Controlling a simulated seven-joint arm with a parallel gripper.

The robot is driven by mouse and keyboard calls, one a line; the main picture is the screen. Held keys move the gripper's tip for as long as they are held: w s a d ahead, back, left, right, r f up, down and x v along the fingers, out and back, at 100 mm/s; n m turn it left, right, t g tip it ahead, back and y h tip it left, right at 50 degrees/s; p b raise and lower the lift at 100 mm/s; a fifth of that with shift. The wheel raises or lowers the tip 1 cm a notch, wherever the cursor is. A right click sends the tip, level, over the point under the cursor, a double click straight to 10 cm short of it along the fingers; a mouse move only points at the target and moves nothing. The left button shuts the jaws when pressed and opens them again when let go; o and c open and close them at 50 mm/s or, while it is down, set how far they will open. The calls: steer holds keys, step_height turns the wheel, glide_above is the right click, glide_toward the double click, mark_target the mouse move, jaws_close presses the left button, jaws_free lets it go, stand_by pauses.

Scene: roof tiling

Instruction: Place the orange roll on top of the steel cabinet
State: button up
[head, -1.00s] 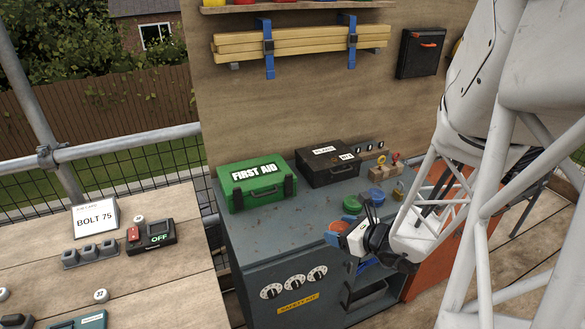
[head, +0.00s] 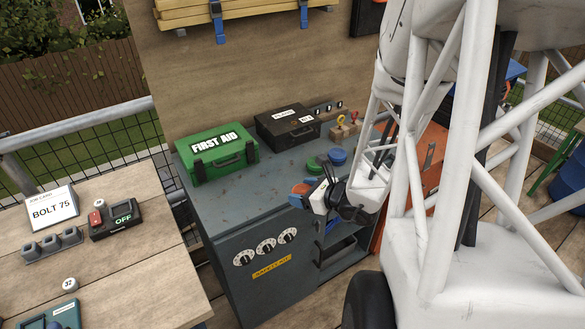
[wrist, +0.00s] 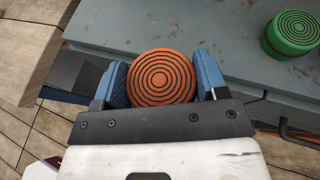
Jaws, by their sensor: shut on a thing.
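My gripper (wrist: 162,82) is shut on the orange roll (wrist: 161,77), which has dark rings on its end and sits between the two blue fingers in the wrist view. In the head view the orange roll (head: 300,188) shows at the fingers, near the front edge of the steel cabinet (head: 228,208). The cabinet is grey, with a worn top, dials and a yellow label on its front. In the wrist view its top (wrist: 215,35) lies just beyond the roll. I cannot tell the roll's height above it.
On the cabinet top stand a green first aid box (head: 217,152), a black case (head: 288,127), a green roll (head: 316,163) and a blue roll (head: 337,156). The front left of the top is clear. A wooden bench (head: 130,265) with a control box stands at the left.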

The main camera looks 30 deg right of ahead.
glide_above(294, 179)
steer(key=shift+a+f, duration=0.1)
steer(key=shift+f, duration=0.6)
steer(key=shift+f, duration=0.1)
steer(key=shift+f, duration=1.65)
steer(key=o, duration=0.7)
steer(key=shift+f, duration=0.1)
steer(key=shift+v, duration=6.1)
